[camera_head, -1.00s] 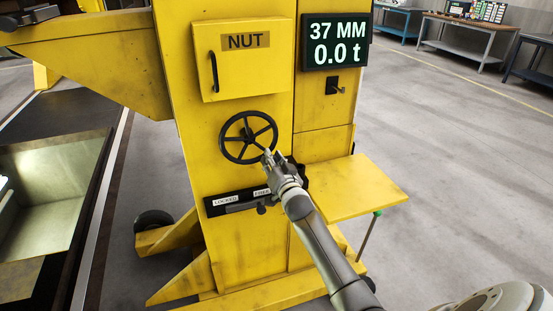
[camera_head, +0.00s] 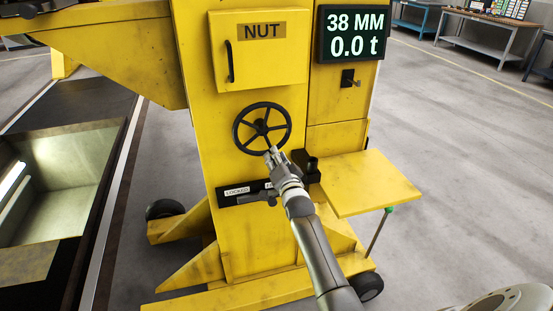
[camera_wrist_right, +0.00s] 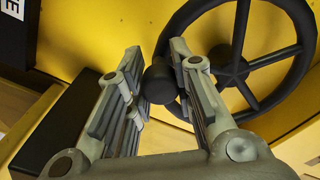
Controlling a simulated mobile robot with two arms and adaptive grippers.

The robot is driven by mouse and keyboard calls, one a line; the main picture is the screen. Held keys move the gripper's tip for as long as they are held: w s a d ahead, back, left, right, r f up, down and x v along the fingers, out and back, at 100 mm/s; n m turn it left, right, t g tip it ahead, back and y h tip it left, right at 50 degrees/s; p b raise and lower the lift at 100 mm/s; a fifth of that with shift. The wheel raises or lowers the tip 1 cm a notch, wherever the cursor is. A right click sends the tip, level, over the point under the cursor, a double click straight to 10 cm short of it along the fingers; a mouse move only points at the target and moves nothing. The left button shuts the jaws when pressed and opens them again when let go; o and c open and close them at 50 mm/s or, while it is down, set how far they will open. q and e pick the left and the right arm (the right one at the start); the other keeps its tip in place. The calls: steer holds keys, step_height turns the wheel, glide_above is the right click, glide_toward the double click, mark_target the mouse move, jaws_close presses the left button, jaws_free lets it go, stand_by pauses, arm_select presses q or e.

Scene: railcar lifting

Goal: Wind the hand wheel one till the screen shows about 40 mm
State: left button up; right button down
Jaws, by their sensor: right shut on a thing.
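The black spoked hand wheel (camera_head: 262,128) is on the front of the yellow stand, below the NUT door. My right gripper (camera_head: 272,153) is at the wheel's lower edge, slightly right of its bottom. In the right wrist view, the gripper's fingers (camera_wrist_right: 158,80) are on either side of the wheel's dark round handle knob (camera_wrist_right: 160,82), shut on it. The wheel's rim and spokes (camera_wrist_right: 235,68) fill the upper right there. The screen (camera_head: 352,34) reads 38 MM and 0.0 t. My left gripper is not in view.
Below the wheel is a dark bar with a LOCKED label (camera_head: 237,190) and a lever, partly hidden by my right arm. A yellow side shelf (camera_head: 370,185) sticks out to the right. A small switch (camera_head: 349,78) is under the screen. An open pit (camera_head: 62,180) lies at left.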

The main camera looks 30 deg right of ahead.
steer(key=c, duration=1.2)
jaws_free()
steer(key=shift+c, duration=0.2)
steer(key=v, duration=1.2)
steer(key=shift+f, duration=0.15)
